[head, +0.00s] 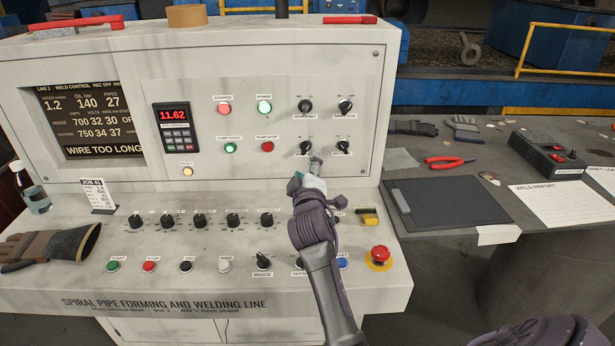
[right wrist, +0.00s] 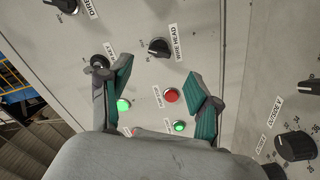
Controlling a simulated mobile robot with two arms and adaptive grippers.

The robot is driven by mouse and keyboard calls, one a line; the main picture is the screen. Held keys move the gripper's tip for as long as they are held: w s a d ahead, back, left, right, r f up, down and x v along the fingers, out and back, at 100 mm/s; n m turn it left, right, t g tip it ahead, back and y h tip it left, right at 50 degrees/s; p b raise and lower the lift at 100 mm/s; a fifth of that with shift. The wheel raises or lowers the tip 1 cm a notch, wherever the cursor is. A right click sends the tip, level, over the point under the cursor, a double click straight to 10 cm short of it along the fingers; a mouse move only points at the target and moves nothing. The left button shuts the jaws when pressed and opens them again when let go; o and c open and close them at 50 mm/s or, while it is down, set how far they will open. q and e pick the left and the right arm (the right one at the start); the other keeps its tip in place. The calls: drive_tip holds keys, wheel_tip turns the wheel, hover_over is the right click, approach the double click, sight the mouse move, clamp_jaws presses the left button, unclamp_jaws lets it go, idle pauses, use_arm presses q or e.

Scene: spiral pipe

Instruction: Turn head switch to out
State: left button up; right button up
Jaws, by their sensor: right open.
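The head switch (head: 305,147), a black rotary knob on the upright white panel, is the lower left of a group of knobs. In the right wrist view, this black knob (right wrist: 160,47) has a label reading WIRE HEAD beside it. I cannot clearly read its set position. My right gripper (head: 314,168) is just below and in front of it in the head view. In the right wrist view, my right gripper's green-padded fingers (right wrist: 157,72) are spread with nothing between them, and the knob lies beyond the tips. My left gripper is not in view.
Neighbouring knobs (head: 345,106) sit close by. A red lamp button (right wrist: 171,95) shows between the fingers. The sloping desk below has a knob row (head: 233,220) and a red emergency stop (head: 379,254). A side table (head: 430,160) holds a clipboard (head: 450,202) and tools.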

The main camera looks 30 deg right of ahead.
drive_tip(key=v, duration=0.4)
idle(0.5)
